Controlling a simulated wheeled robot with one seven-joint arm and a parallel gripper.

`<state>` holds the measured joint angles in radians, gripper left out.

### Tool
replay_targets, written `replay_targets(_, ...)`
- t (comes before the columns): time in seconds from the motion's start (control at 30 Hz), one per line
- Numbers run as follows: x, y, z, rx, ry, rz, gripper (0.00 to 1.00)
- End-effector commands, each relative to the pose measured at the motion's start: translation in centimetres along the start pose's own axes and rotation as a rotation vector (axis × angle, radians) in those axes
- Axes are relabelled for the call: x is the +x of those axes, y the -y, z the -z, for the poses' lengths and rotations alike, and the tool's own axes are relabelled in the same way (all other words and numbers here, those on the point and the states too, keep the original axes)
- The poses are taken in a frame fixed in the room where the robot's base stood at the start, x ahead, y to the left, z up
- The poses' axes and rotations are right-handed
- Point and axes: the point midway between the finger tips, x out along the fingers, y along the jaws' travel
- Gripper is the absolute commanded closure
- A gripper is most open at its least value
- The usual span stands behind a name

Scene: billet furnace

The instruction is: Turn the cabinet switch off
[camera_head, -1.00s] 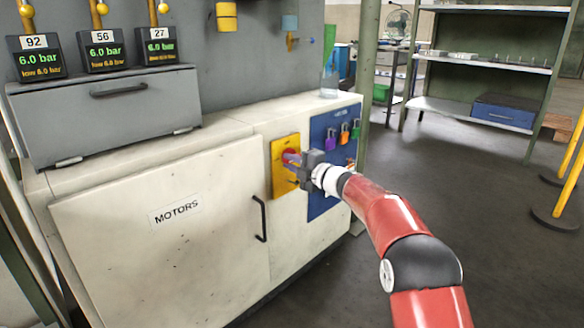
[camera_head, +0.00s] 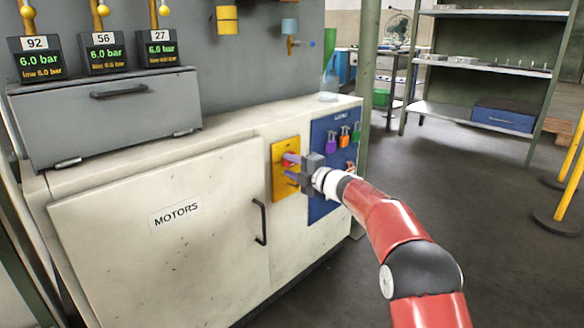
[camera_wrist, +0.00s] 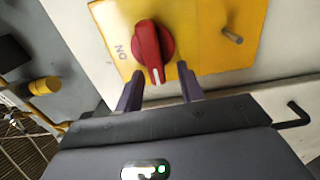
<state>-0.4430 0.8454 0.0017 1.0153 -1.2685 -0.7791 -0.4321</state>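The cabinet switch is a red knob (camera_wrist: 153,46) with a white line, on a yellow plate (camera_wrist: 225,20) with the word ON at its left in the wrist view. The line points down the picture toward my gripper. My gripper (camera_wrist: 160,72) is open, its two purple fingers apart. The knob's lower end shows between the fingertips in that view; I cannot tell whether they touch it. In the head view my gripper (camera_head: 291,167) is in front of the yellow plate (camera_head: 279,185), and its fingers hide most of the knob.
The white MOTORS cabinet door (camera_head: 160,245) has a black handle (camera_head: 260,222) left of the gripper. A blue panel (camera_head: 320,205) with coloured padlocks (camera_head: 344,135) is close on the right. Open floor (camera_head: 500,200) lies to the right.

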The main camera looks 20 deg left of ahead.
Motion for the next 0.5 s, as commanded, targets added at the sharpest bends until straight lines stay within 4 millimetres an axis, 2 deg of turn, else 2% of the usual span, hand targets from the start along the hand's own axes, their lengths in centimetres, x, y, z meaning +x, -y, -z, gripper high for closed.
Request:
replay_targets(0.27,-0.5,-0.1,-0.1,0.0,0.001,-0.001,0.62)
replay_targets(0.5,-4.0,-0.1,-0.1,0.001,0.004,0.0,0.62)
